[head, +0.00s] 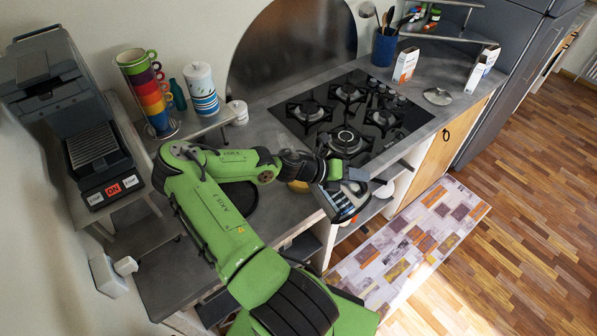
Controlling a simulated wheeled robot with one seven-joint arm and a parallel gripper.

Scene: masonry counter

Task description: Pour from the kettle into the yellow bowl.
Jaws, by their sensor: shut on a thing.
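The kettle (343,205) is a silver and dark vessel at the front edge of the counter, just in front of the stove. My gripper (350,178) is shut on it, and the gripper and wrist cover its upper part. The kettle looks tilted and held up near the edge; the gap below it is hard to judge. The yellow bowl (298,187) shows only as a small yellow patch behind and left of the kettle, mostly hidden by my wrist. I cannot see inside the bowl or any liquid at the spout.
A black gas stove (352,112) lies right behind the kettle. Stacked coloured mugs (146,88) and a white canister (202,88) stand on a raised shelf at left, beside a coffee machine (80,115). A carton (405,66) stands at back right. Open shelves sit below the counter edge.

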